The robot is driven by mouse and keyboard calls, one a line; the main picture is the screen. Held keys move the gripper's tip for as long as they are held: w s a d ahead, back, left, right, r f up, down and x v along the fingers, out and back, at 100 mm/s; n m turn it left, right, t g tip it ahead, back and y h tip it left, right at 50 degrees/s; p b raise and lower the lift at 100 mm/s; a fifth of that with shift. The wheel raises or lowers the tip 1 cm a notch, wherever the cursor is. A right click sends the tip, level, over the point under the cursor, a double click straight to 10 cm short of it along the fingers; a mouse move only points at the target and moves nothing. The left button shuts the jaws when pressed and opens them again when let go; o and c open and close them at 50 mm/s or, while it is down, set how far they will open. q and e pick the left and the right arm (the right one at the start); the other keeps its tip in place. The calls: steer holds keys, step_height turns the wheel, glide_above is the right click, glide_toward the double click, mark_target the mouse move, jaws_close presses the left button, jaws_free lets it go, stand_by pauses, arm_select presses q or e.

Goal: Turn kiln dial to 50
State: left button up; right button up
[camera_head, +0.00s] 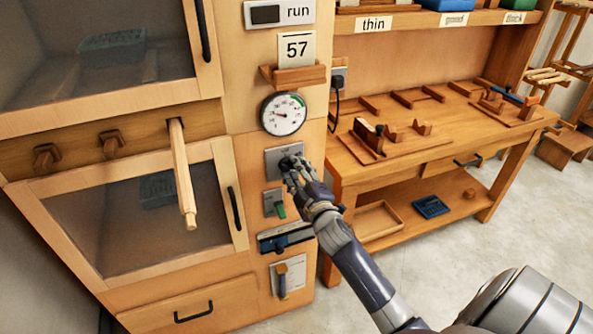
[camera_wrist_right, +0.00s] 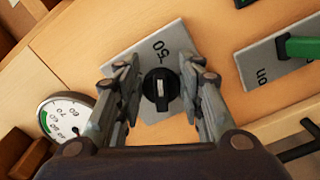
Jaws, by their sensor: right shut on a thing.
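The kiln dial is a round black knob with a pale mark on a grey plate; it shows in the right wrist view (camera_wrist_right: 160,90). The plate (camera_wrist_right: 135,62) bears a printed "50". The pale mark runs upright in that view, roughly in line with the 50; I cannot tell which end points. My right gripper (camera_head: 292,166) is at the plate in the head view, hiding most of the dial. In the wrist view its fingers (camera_wrist_right: 162,95) stand on either side of the knob, shut on it. My left gripper is out of view.
A round gauge (camera_head: 283,114) and a "57" card (camera_head: 297,48) are above the dial. A green-handled switch (camera_head: 279,208) sits just below. A wooden bar (camera_head: 182,175) sticks out at the left. A workbench (camera_head: 440,165) with wooden parts stands at the right.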

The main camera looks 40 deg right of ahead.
steer(key=shift+f+m, duration=0.1)
steer(key=shift+m, duration=0.3)
steer(key=o, duration=1.1)
steer(key=shift+c, duration=0.2)
steer(key=v, duration=1.2)
steer(key=shift+f, duration=0.1)
